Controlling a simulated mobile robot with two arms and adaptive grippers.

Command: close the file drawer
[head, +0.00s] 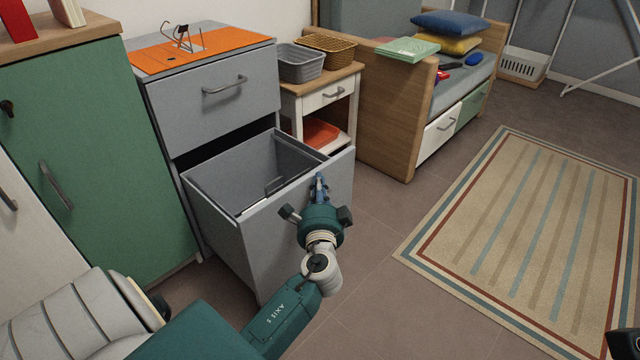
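The grey file cabinet (215,95) stands at the left with its lower file drawer (268,235) pulled well out. The drawer's open top shows a mostly empty grey inside and a small dark bar near the front. My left gripper (319,184) is at the upper edge of the drawer front, its blue fingers close to or touching it. The gripper hides any handle there, and I cannot tell whether the fingers grip anything. A dark piece at the lower right edge (624,343) may be part of my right gripper; its fingers are not clear.
The upper drawer, with its bar handle (225,86), is shut. A green cabinet (95,160) stands left. Floor is clear before the drawer, up to a striped rug (530,230).

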